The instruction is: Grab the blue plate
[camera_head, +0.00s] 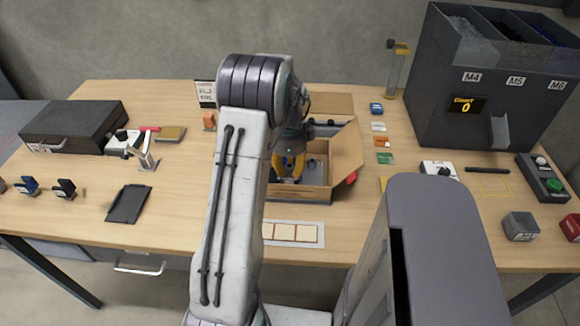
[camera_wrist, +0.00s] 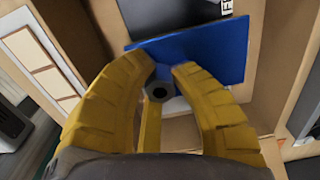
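The blue plate (camera_wrist: 222,52) shows in the wrist view, flat and slanted, just beyond my fingertips inside a cardboard box (camera_head: 297,194). A small grey round part with a dark centre (camera_wrist: 158,92) sits between the fingers. In the head view my gripper (camera_head: 287,172) is lowered into the box, and the plate cannot be made out there.
The box's open flap (camera_head: 346,152) stands to the right of my gripper. A tray of pale squares (camera_head: 293,234) lies in front of the box. A dark case (camera_head: 72,127) is at left, and a large dark feeder (camera_head: 455,110) stands back right.

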